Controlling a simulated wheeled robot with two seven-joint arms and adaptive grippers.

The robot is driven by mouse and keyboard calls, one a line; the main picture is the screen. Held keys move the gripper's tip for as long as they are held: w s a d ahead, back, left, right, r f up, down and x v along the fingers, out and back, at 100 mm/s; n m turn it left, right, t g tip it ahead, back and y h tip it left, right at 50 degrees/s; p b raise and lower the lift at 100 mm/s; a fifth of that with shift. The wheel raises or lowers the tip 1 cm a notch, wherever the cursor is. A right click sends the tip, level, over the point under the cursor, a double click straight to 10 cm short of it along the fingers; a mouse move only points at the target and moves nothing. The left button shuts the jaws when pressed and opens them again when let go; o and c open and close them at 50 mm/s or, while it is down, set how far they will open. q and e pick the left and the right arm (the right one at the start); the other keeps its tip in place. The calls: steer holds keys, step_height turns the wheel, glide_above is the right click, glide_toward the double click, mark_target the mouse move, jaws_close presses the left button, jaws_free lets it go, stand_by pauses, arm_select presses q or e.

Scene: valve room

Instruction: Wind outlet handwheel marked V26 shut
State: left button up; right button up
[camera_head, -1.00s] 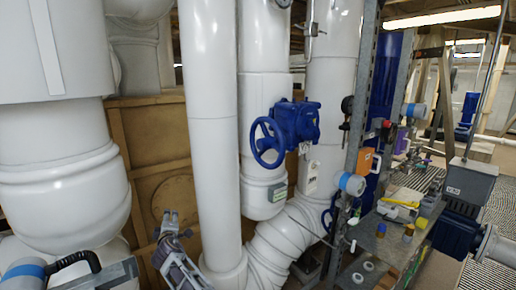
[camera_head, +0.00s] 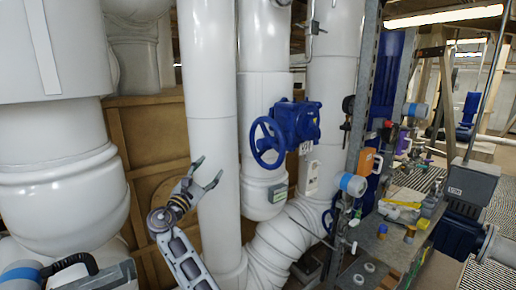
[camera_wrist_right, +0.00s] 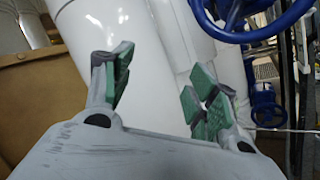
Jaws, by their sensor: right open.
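The blue handwheel (camera_head: 267,143) stands upright on the left side of a blue valve gearbox (camera_head: 299,122), in front of a white vertical pipe. A small pale tag (camera_head: 305,148) hangs under the gearbox; I cannot read its marking. My right gripper (camera_head: 209,171) is open and empty, left of the handwheel and a little lower, apart from it. In the right wrist view, green-padded fingers (camera_wrist_right: 160,85) are spread with nothing between them, and the handwheel's rim (camera_wrist_right: 236,38) crosses the upper right. My left gripper is not in view.
A thick white pipe (camera_head: 211,80) runs vertically behind my right gripper, left of the handwheel.

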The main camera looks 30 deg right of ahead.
mark_target(259, 147)
steer(key=s+d+r+n+g+h, duration=0.2)
steer(key=s+d+n+g+h, duration=0.1)
steer(key=s+g, duration=0.5)
steer(key=shift+s+d+r+n+g+h, duration=0.15)
steer(key=shift+s+r+n+g+h, duration=0.2)
steer(key=shift+s+n+h, duration=0.6)
steer(key=shift+w+d, duration=0.1)
steer(key=shift+w, duration=0.3)
steer(key=shift+p+x, duration=1.6)
steer(key=shift+x, duration=5.2)
steer(key=shift+f, duration=0.2)
jaws_close()
